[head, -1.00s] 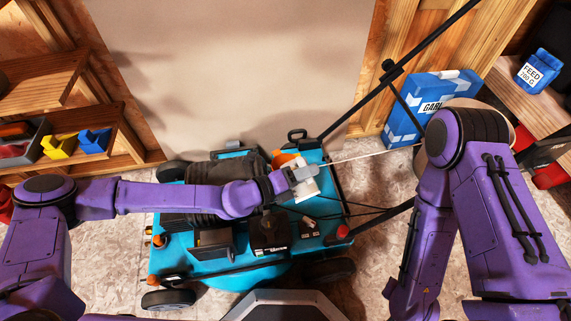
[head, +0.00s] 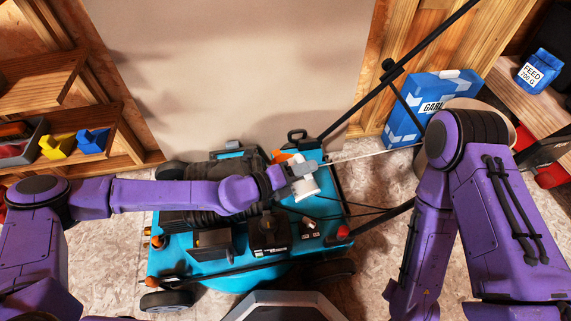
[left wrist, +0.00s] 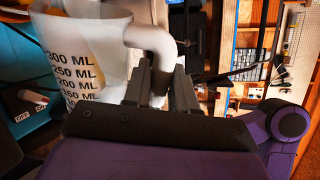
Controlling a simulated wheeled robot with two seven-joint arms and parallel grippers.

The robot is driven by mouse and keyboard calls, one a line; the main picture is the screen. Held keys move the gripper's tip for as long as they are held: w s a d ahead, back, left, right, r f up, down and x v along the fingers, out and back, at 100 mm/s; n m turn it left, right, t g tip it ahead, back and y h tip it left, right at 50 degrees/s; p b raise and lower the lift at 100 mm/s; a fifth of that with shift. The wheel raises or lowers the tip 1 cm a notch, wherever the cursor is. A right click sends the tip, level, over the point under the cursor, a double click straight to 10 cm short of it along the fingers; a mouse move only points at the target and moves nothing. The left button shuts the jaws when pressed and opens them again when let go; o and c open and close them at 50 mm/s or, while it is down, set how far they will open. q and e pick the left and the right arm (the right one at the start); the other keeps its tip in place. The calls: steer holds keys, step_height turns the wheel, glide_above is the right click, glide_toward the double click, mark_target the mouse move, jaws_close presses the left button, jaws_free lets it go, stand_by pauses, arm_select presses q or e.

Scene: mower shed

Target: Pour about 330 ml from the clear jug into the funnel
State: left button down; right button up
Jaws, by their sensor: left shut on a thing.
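The clear jug (head: 306,188), whitish and see-through, hangs over the mower in the head view. In the left wrist view the jug (left wrist: 88,62) shows black marks from 300 ML downward and a thick white handle (left wrist: 152,40). My left gripper (head: 301,170) is shut on that handle; its dark fingers (left wrist: 161,88) are on either side of it. An orange piece (head: 281,156), possibly the funnel, shows on the mower just left of the gripper, partly hidden. The liquid level and the jug's exact tilt are unclear. My right gripper is out of view.
The teal mower (head: 215,262) stands below, its black handle bars rising to the right. A blue-and-white carton (head: 432,100) stands at the back right. A blue feed jar (head: 540,68) is on the right shelf. Yellow and blue bins (head: 57,147) sit on the left shelf.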

mark_target(296, 158)
arm_select(q)
steer(key=shift+w+a+r+n+g+b, duration=0.1)
steer(key=shift+w+a+r+n+b, duration=0.15)
steer(key=shift+w, duration=0.25)
steer(key=shift+w+a+r+n+g+b, duration=0.1)
steer(key=shift+w+a+r+n+b, duration=0.15)
steer(key=shift+w, duration=0.3)
steer(key=shift+w+a+r+n+g+b, duration=0.1)
steer(key=shift+w+a+r+n+b, duration=0.15)
steer(key=shift+w, duration=0.25)
stand_by(1.0)
